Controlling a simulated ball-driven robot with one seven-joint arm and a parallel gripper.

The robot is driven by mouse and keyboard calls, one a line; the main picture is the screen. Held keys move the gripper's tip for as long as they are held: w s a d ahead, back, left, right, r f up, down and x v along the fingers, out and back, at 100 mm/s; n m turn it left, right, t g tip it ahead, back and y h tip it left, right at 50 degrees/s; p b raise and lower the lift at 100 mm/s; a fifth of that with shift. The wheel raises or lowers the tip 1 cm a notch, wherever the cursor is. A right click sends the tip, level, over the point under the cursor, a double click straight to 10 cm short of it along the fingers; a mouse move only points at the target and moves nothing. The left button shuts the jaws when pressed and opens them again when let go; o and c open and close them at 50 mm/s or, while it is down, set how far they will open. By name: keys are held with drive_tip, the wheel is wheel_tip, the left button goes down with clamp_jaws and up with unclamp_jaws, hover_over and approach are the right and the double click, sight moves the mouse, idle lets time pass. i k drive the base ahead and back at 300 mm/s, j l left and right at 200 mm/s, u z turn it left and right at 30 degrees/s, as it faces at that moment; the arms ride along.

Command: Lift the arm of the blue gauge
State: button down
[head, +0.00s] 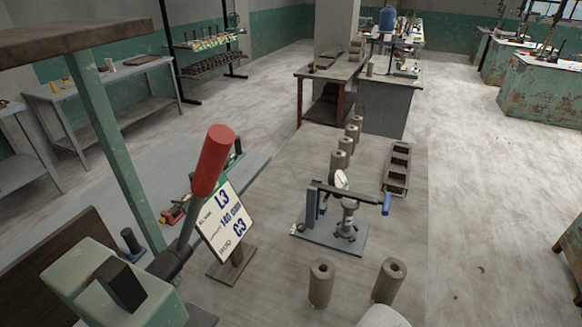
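The blue gauge (320,236) stands on the wooden bench, right of the middle of the head view. It has a flat blue-grey base plate, an upright post on its left and a round white dial on top. Its dark arm (352,195) lies roughly level from the post to the right. The arm ends in a blue grip (387,204) that hangs past the right side of the base. Below the dial is a grey stem on a dark foot. My gripper is not in view. A white rounded shape at the bottom edge may be part of my arm.
Two clay cylinders (321,283) stand in front of the gauge, and several stand behind it. A dark tray (397,169) lies behind right. A sign (227,222) and a red-handled lever (212,160) stand to the left. Bench right of the gauge is clear.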

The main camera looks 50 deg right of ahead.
sight(358, 198)
drive_tip(key=k, duration=0.85)
drive_tip(key=i+z, duration=0.35)
drive_tip(key=i+j+z, duration=0.1)
drive_tip(key=z, duration=0.25)
drive_tip(key=i+j+z, duration=0.35)
drive_tip(key=l, duration=0.1)
